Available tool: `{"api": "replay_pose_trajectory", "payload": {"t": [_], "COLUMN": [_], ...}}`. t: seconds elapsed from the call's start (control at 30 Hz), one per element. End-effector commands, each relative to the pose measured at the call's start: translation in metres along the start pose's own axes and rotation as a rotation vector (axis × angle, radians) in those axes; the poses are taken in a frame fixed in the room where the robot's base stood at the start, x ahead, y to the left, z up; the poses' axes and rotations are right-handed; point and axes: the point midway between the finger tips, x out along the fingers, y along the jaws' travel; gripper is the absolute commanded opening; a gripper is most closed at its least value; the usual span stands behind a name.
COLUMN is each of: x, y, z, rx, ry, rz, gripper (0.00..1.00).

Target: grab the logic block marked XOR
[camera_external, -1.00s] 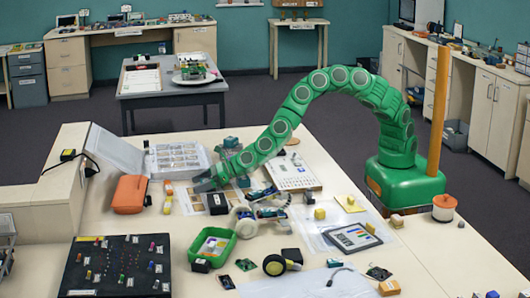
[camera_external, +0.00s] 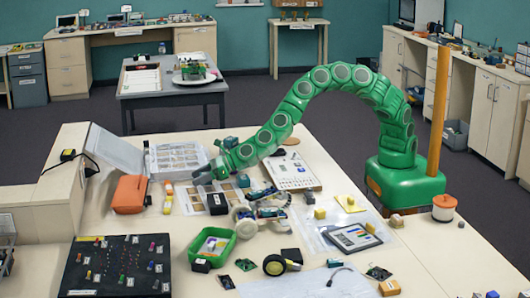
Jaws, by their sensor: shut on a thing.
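My gripper (camera_external: 201,177) reaches in from the right on the green arm, over a pale sheet with brown squares (camera_external: 190,204), a little above the table. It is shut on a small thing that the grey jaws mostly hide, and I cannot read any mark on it. A dark block (camera_external: 217,204) stands on the sheet below and right of the jaws. A small dark teal block (camera_external: 243,181) stands to the right, under the arm. No XOR lettering is readable at this size.
An open compartment case (camera_external: 178,158) and an orange pouch (camera_external: 130,194) lie left of my gripper. A green tray (camera_external: 232,251), a wheeled kit (camera_external: 245,220) and a white board (camera_external: 298,184) stand nearby. A black board with several small blocks (camera_external: 90,284) lies front left.

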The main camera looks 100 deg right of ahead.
Motion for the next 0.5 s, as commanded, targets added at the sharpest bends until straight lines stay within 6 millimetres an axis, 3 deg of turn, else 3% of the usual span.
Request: {"api": "replay_pose_trajectory", "payload": {"t": [0.5], "x": [-0.049], "y": [-0.007], "z": [0.031], "rx": [0.003], "ry": [0.000], "rz": [0.001], "gripper": [0.30]}}
